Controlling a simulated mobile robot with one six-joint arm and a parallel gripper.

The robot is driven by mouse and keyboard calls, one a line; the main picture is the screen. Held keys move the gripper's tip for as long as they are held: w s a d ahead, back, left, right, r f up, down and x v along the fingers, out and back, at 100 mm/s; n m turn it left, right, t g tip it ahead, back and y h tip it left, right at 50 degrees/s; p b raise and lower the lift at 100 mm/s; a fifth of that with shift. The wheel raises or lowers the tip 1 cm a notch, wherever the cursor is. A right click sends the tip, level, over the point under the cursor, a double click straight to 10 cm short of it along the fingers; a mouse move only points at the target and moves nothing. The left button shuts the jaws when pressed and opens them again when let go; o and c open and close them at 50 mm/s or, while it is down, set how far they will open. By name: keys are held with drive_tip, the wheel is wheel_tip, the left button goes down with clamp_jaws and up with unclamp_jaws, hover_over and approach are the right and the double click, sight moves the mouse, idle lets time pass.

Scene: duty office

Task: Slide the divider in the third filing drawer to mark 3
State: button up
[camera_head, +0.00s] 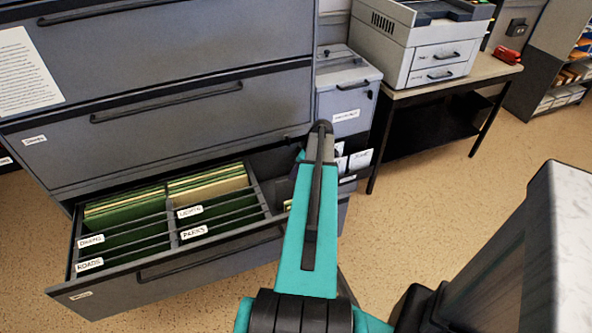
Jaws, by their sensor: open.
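The filing drawer (200,262) is pulled out low in the grey cabinet, below two shut drawers. Its left part holds green and cream files between dark cross plates, with white labels such as ROADS (90,263) and PARKS (194,232). A dark lengthwise partition (172,220) splits these files into two rows. I cannot tell which plate is the sliding divider, and no numbered marks are readable.
A small grey cabinet (345,92) stands right of the big one. Beyond it, a printer (425,45) sits on a dark-legged table (468,78). A light-topped dark unit (535,250) stands at the lower right. Speckled floor (440,190) is open between.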

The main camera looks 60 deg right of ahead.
clamp_jaws()
drive_tip(key=shift+w, duration=0.1)
drive_tip(key=w+d, duration=0.1)
drive_tip(key=w, duration=0.1)
drive_tip(key=w+d+b, duration=0.1)
drive_tip(key=w+d, duration=0.1)
drive_tip(key=shift+w+d, duration=0.3)
drive_tip(key=shift+w, duration=0.05)
idle(0.4)
unclamp_jaws()
